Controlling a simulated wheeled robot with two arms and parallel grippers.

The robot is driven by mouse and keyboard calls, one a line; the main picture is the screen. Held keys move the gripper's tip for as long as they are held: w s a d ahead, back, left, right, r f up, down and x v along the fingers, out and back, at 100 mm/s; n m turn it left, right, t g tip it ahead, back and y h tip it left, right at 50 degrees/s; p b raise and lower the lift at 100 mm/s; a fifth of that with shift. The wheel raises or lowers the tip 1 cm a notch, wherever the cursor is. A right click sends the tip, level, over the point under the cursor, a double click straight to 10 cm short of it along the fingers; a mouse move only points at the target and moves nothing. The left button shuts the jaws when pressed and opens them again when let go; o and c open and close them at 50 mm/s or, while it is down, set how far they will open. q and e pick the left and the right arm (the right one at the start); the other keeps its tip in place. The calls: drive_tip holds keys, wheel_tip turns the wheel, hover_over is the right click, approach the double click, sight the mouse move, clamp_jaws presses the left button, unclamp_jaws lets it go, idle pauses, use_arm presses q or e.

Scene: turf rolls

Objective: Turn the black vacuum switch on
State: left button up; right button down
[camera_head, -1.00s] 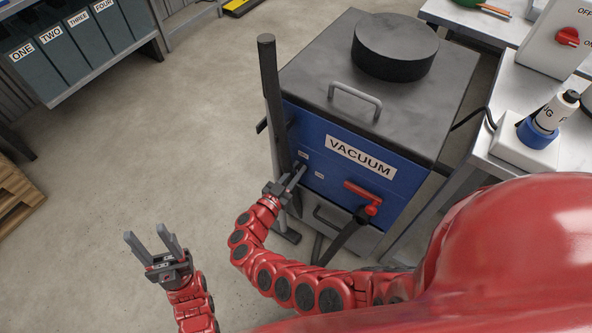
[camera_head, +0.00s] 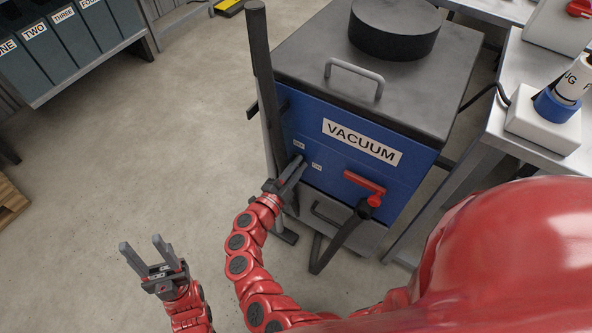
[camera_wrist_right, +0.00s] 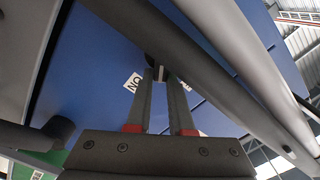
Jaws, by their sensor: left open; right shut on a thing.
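The blue-fronted vacuum (camera_head: 345,185) stands at the centre of the head view, with a white VACUUM label. Two small white labels sit on the left part of its front. My right gripper (camera_head: 297,163) reaches that part of the front. In the right wrist view, my right gripper (camera_wrist_right: 161,76) is shut on the small black switch (camera_wrist_right: 154,60), which is mostly hidden between and behind the fingertips. A label (camera_wrist_right: 133,83) beside it reads ON, seen turned over. The switch's setting cannot be told. My left gripper (camera_head: 140,252) is open and empty above the floor at left.
A dark upright pole (camera_head: 261,75) stands beside the vacuum's left edge, close to my right gripper. A red lever (camera_head: 364,182) and black hose (camera_head: 342,238) are on the front's right. The floor at left is free.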

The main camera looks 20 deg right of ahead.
drive_tip(key=shift+s+d+f+m+b, duration=0.1)
drive_tip(key=shift+f+m+b, duration=0.15)
drive_tip(key=shift+m+b, duration=0.9)
drive_tip(key=shift+s+a+f+m+b, duration=0.1)
drive_tip(key=shift+f+m+b, duration=0.2)
drive_tip(key=shift+m+b, duration=0.85)
drive_tip(key=shift+d+f+m+b, duration=0.1)
drive_tip(key=shift+f+m+b, duration=0.15)
drive_tip(key=shift+m+b, duration=0.9)
drive_tip(key=c, duration=0.8)
unclamp_jaws()
